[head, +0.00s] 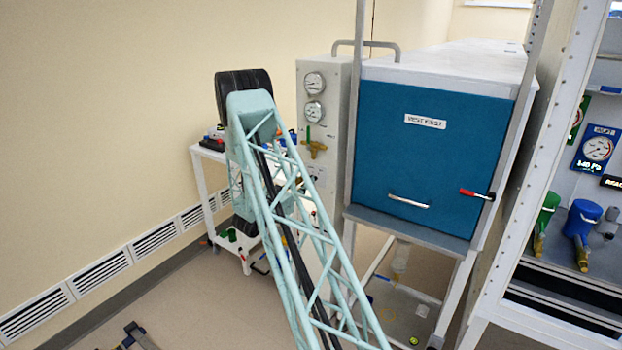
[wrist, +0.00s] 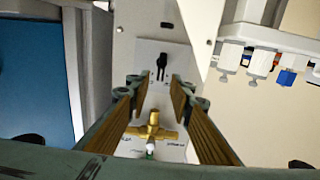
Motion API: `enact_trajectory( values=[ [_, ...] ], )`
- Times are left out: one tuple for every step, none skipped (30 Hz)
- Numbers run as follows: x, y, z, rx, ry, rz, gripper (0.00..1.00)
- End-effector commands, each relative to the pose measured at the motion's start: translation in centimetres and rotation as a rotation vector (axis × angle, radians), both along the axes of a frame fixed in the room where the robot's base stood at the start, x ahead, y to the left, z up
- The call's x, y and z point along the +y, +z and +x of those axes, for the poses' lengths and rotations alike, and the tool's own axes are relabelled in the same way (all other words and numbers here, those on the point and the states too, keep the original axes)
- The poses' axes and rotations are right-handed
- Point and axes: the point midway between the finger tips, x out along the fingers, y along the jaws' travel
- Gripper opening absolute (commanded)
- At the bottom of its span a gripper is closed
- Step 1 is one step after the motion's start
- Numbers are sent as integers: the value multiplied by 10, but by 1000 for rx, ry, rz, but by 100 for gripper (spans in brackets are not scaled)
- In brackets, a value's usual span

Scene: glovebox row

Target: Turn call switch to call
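A small black switch (wrist: 162,65) sits on a pale plate on the grey panel (wrist: 146,20). It shows in the wrist view just beyond my fingertips, with its lever running along the picture's vertical. My gripper (wrist: 158,90) is open, with ribbed brown pads on both sides and nothing between them touching. A brass valve (wrist: 152,130) shows between the fingers, nearer the bottom of the picture. The labels by the switch are too small to read. In the head view my lattice arm hides the gripper and much of the lower panel.
In the head view the brass valve (head: 314,148) and two gauges (head: 314,98) are on the panel left of the blue glovebox door (head: 430,150). A red-tipped handle (head: 476,194) sticks out from that door. A white cart (head: 203,185) stands left of the panel.

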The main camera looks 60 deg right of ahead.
Motion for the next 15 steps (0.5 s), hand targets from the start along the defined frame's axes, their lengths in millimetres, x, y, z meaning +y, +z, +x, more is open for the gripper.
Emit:
enact_trajectory(
  values=[
    [-8,0,-1,0,-2,0,20],
    [-11,0,-1,0,-2,0,20],
    [-17,0,0,0,-2,0,20],
    [-20,0,0,0,-1,0,20],
    [-23,0,0,0,-1,0,20],
    [-27,0,0,0,-1,0,20],
    [-29,0,1,-1,-1,0,20],
    [-32,0,1,-1,-1,0,20],
    [-35,0,1,-1,-1,0,20],
    [-37,0,1,-1,-1,0,20],
    [-39,0,1,-1,-1,0,20],
    [-41,0,1,0,-1,0,20],
    [-43,0,1,0,-1,0,20],
    [-44,0,1,0,-1,0,20],
    [-45,0,1,0,-1,1,20]
  ],
)
